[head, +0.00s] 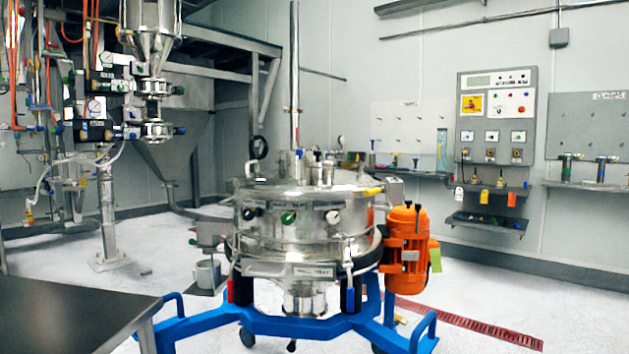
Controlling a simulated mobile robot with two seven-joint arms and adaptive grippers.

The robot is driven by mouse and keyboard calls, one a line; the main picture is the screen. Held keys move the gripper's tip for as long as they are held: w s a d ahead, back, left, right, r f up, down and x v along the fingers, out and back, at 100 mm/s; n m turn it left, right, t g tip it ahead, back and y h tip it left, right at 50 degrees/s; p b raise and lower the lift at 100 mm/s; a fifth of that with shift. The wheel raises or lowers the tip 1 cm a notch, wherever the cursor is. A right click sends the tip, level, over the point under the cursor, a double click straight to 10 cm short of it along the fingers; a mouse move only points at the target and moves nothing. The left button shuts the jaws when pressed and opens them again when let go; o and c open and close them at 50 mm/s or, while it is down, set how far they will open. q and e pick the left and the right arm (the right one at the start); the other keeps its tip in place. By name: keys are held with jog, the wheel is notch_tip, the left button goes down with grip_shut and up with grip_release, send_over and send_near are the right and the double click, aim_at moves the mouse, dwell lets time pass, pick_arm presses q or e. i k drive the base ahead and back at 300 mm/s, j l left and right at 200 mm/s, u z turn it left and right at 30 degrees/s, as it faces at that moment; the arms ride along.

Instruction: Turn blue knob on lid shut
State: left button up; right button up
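The powder sifter (300,230) is a round steel vessel near the middle of the head view. Its steel lid (345,187) carries several fittings and a tall vertical pipe behind them. A small blue knob (299,153) shows among the fittings on top of the lid. It is too small to tell which way it is turned. A yellow handle (373,190) sticks out at the lid's right edge. Neither of my grippers is in view.
The sifter stands on a blue wheeled frame (265,322) with an orange motor (407,250) at its right. A dark table (70,312) fills the lower left. Hoses and a hopper (150,30) stand behind at left. A control panel (495,125) is on the back wall.

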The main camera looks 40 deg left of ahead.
aim_at(299, 152)
jog(key=i+j+u, duration=0.2)
jog(key=i+u, duration=0.25)
jog(key=i+j+u, duration=0.1)
jog(key=i+u, duration=0.65)
jog(key=u, duration=0.15)
